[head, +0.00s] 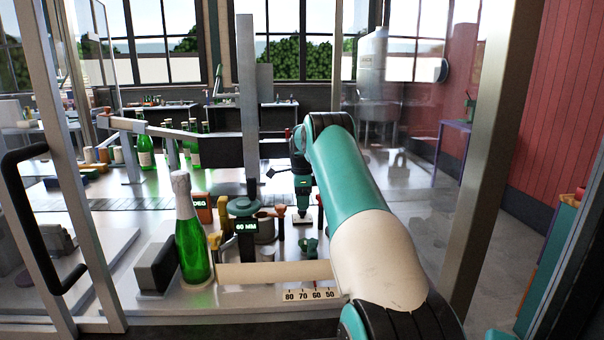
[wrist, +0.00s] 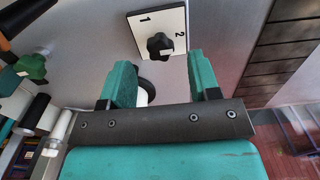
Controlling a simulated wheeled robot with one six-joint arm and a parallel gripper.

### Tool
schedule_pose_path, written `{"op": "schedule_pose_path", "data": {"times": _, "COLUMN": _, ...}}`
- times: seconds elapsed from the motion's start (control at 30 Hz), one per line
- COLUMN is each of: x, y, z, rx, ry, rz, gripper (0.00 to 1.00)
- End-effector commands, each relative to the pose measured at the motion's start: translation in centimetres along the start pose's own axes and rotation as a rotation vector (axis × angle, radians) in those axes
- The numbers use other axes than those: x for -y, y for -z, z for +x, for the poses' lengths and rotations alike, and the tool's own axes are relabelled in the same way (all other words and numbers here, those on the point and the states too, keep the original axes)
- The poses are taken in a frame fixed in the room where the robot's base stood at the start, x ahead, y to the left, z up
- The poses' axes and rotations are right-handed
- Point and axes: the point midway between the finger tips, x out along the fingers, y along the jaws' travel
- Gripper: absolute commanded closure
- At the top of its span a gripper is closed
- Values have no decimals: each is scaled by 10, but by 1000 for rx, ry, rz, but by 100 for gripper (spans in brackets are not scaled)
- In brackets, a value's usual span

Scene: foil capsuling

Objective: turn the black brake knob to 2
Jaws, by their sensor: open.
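The black brake knob (wrist: 160,46) is a lobed knob on a white plate (wrist: 139,22) marked 1 and 2, at the top middle of the wrist view. The 2 is to the knob's right and the 1 is at its upper left. I cannot tell for sure which number the knob points to. My gripper (wrist: 163,74) is open and empty, its two teal fingers apart below the knob in the picture and not closed on it. In the head view my gripper (head: 302,190) points down over the bench, and the knob is hard to make out.
A green foil-topped bottle (head: 192,243) stands at the bench front, left of a scale strip (head: 311,294). A 60 MM display (head: 246,226) and a dark handwheel (head: 243,206) stand left of my gripper. A green knob (wrist: 32,66) shows at the wrist view's left.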

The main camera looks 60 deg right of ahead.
Motion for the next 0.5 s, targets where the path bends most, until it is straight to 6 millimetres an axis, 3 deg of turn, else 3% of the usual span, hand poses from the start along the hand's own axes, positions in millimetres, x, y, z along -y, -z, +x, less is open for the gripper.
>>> {"op": "schedule_pose_path", "data": {"times": 0.3, "x": 1, "y": 0, "z": -82, "rx": 1, "ry": 6, "rz": 0, "gripper": 44}}
{"op": "schedule_pose_path", "data": {"times": 0.5, "x": 1, "y": 0, "z": -124, "rx": 0, "ry": 4, "rz": 0, "gripper": 44}}
